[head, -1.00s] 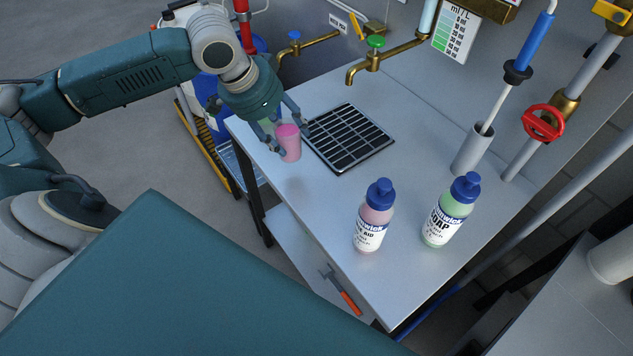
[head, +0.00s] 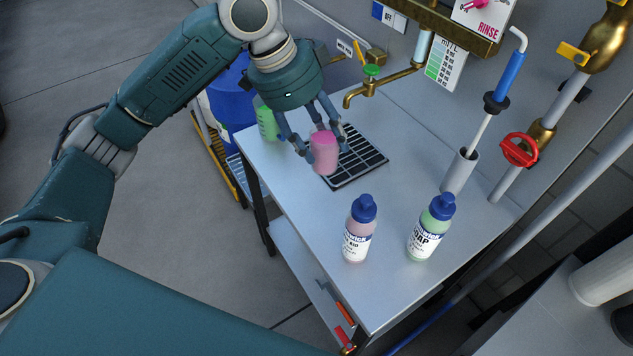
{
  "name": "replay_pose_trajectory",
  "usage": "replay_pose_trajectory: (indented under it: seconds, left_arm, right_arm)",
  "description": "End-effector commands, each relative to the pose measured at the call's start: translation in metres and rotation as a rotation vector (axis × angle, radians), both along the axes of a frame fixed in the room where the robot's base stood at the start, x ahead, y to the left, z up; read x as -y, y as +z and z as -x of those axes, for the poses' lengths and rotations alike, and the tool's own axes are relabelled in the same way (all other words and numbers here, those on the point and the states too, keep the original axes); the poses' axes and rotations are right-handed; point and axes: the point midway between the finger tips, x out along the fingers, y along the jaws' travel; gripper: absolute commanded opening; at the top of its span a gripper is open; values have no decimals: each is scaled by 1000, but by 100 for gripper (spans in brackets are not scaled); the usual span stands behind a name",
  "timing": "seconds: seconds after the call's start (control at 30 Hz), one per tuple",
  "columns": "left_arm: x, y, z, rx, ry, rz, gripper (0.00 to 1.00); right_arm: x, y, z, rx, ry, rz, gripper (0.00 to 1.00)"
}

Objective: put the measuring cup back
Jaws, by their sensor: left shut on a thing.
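A pink cup (head: 324,158), which I take to be the measuring cup, is held upright by my left gripper (head: 318,142). The gripper reaches down from above and its fingers are closed around the cup. The cup appears in front of the near left part of the black drain grate (head: 357,158), seemingly a little above the worktop. The fingers cover part of its sides, and any markings are too small to read. My right gripper is not in view.
A pink-filled bottle (head: 359,232) and a green soap bottle (head: 431,229) stand on the grey worktop (head: 300,200). A green container (head: 267,124) stands behind my left gripper. A brass tap (head: 372,82), a brush in a grey holder (head: 460,172) and a red valve wheel (head: 519,150) line the back.

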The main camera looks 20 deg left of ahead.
Motion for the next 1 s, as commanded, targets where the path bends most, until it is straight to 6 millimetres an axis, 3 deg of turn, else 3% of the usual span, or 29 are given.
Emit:
replay_pose_trajectory:
  seconds: [0.6, 1.0]
  left_arm:
    - [-1, -125, 1, -4, 2, 0, 12]
    - [-1, -160, 1, -2, 0, 0, 12]
  right_arm:
    - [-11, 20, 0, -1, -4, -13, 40]
    - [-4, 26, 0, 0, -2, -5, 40]
